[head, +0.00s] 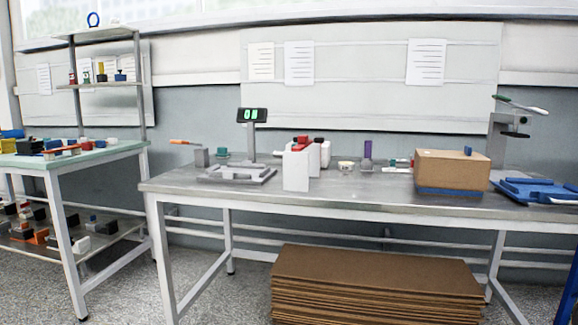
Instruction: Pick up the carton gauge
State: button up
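I cannot tell for certain which item is the carton gauge. A brown carton (453,170) sits on a blue base towards the right of the grey workbench (330,190), with a small blue piece (467,151) on top. A slim purple upright piece (367,149) stands left of the carton, towards the back. A white upright box (296,170) stands near the bench's middle, with red and black-topped items behind it. My gripper is not in view.
A scale with a lit green display (252,115) stands on the left of the bench. A blue tray (540,191) and a stand (514,124) are at the right end. Flat cardboard (375,285) is stacked below. A cluttered green-topped table (110,152) stands left.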

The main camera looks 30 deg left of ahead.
aim_at(301, 164)
jog(key=z, duration=0.05)
jog(key=k, duration=0.6)
jog(key=u, duration=1.1)
jog(key=i, duration=1.15)
